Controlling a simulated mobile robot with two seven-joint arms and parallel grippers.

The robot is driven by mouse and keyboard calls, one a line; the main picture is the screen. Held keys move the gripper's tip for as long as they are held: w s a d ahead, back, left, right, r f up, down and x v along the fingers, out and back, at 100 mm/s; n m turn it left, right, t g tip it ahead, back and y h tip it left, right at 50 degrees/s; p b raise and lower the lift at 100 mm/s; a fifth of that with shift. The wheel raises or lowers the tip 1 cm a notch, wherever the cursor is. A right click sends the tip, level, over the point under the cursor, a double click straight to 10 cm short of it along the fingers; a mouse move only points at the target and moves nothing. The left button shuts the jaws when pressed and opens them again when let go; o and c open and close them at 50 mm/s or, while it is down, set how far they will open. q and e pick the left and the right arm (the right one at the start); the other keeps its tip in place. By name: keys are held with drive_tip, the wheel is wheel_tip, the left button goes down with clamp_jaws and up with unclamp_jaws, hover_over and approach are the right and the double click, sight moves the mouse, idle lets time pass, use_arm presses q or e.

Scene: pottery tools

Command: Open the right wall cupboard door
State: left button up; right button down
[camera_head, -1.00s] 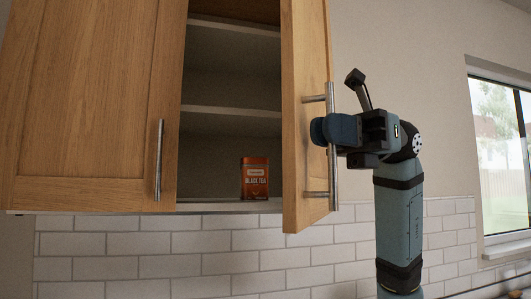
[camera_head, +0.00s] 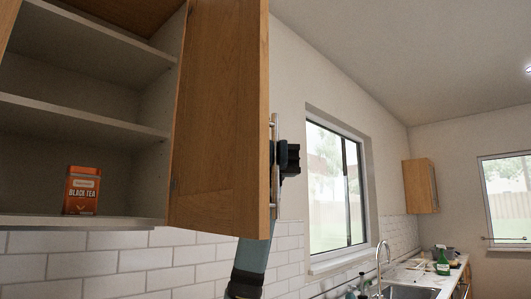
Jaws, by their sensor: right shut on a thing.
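The right wall cupboard door (camera_head: 220,130) is a wooden door standing swung open, with its inner face turned to me. Its metal bar handle (camera_head: 274,200) shows edge-on at the door's right side. My right gripper (camera_head: 284,158) is at the middle of the handle, shut on it. Its fingers are mostly hidden by the door and handle. Part of my right arm shows below the door. The open cupboard (camera_head: 85,115) has pale shelves. My left gripper is not in view.
An orange black tea tin (camera_head: 82,190) stands on the cupboard's bottom shelf at left. White wall tiles (camera_head: 145,260) run below. To the right are a window (camera_head: 335,190), a sink (camera_head: 405,291) with a tap (camera_head: 383,258), and another small wall cupboard (camera_head: 420,187).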

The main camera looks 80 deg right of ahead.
drive_tip(key=c, duration=1.2)
unclamp_jaws()
drive_tip(key=v, duration=1.3)
drive_tip(key=shift+w+d, duration=0.1)
drive_tip(key=shift+d, duration=0.3)
